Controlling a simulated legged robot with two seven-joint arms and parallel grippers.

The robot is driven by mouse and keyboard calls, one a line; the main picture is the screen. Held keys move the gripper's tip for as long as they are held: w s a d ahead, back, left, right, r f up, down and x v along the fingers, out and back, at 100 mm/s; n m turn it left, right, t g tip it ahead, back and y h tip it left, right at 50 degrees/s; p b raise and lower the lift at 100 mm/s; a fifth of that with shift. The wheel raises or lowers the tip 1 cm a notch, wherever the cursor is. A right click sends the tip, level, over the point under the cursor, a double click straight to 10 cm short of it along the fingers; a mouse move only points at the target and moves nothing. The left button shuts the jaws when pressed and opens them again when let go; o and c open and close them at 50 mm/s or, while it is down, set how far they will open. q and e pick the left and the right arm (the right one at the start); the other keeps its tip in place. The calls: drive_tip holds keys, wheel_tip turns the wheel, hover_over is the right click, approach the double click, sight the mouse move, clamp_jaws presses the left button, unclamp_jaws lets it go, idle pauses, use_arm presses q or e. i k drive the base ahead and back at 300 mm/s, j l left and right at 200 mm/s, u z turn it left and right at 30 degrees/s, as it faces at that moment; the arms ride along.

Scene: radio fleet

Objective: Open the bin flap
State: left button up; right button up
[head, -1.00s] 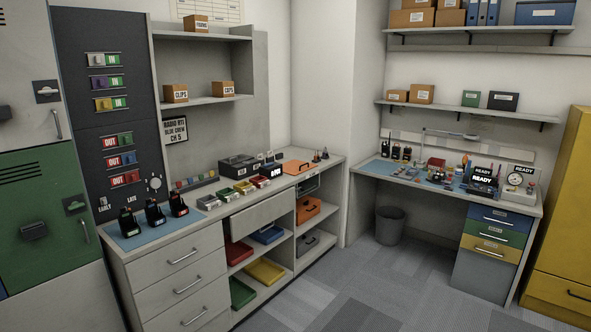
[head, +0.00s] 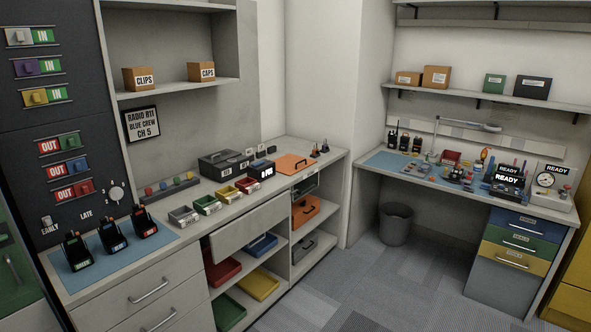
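Neither of my grippers is in view. An orange panel with a dark handle (head: 294,163) lies flat on the back end of the left counter; it looks like a flap, but I cannot tell for sure that it is the bin flap. Below it, an orange case (head: 305,210) with a dark handle sits on a shelf. A round grey waste bin (head: 396,226) stands on the floor under the right desk; I see no flap on it.
The grey left counter (head: 190,232) carries several radios on a blue mat (head: 70,279), small coloured trays and a black case (head: 225,163). A grey drawer front (head: 250,228) juts out below it. The carpet (head: 370,290) between counter and desk is clear.

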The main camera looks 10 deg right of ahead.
sight(289, 164)
drive_tip(key=i+l+z, duration=0.15)
drive_tip(key=i+z, duration=0.25)
drive_tip(key=i, duration=0.7)
drive_tip(key=i+j+z, duration=0.2)
drive_tip(key=i+z, duration=0.15)
drive_tip(key=i, duration=0.75)
drive_tip(key=i+l+u, duration=0.1)
drive_tip(key=i+u, duration=0.2)
drive_tip(key=i, duration=0.2)
drive_tip(key=i+l+u, duration=0.3)
drive_tip(key=i, duration=0.2)
drive_tip(key=j, duration=0.1)
